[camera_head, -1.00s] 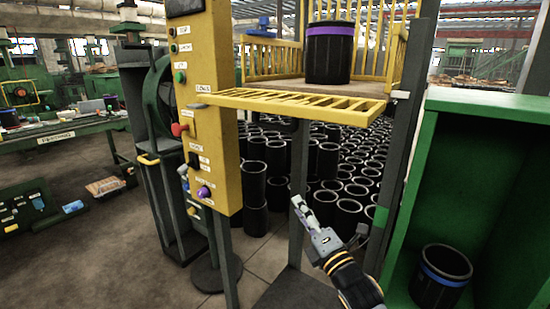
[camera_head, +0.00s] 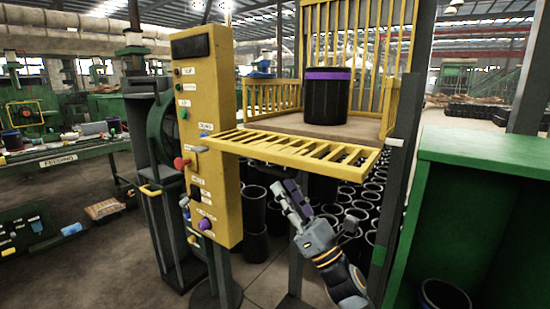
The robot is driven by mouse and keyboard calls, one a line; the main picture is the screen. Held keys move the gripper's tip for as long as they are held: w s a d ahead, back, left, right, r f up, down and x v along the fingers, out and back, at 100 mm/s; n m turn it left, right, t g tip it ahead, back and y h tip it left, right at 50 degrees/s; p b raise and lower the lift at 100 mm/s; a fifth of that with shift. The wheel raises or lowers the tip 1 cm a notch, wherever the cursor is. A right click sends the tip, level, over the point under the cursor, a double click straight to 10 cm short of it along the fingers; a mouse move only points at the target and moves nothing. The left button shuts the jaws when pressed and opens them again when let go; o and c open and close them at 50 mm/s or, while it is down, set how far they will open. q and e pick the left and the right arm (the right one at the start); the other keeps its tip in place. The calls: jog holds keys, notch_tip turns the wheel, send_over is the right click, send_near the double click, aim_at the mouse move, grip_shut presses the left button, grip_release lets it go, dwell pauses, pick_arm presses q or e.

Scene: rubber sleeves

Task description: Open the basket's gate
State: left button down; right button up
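The basket (camera_head: 372,128) is a yellow barred cage with a flat floor. Its yellow barred gate (camera_head: 300,150) lies folded down, roughly level, sticking out at the front of the basket. A black sleeve with a purple band (camera_head: 327,97) stands upright on the basket floor behind the gate. My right gripper (camera_head: 285,196) is below the gate, pointing up and left, apart from it as far as I can see. Its fingers overlap in this view, so I cannot tell whether they are open. My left gripper is not in view.
A yellow control panel (camera_head: 207,130) with buttons and a red knob stands left of the gate. Many black sleeves (camera_head: 352,215) stand beneath the basket. A green cabinet (camera_head: 480,150) is at the right, with a blue-banded sleeve (camera_head: 442,294) inside.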

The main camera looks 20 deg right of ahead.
aim_at(275, 172)
jog(key=p+x, duration=0.2)
jog(key=x, duration=0.3)
jog(key=shift+s+d+p, duration=0.1)
jog(key=shift+s+p, duration=0.05)
jog(key=shift+p, duration=0.25)
jog(key=shift+w+r, duration=0.2)
jog(key=shift+w, duration=0.05)
jog(key=shift+c, duration=0.2)
grip_shut()
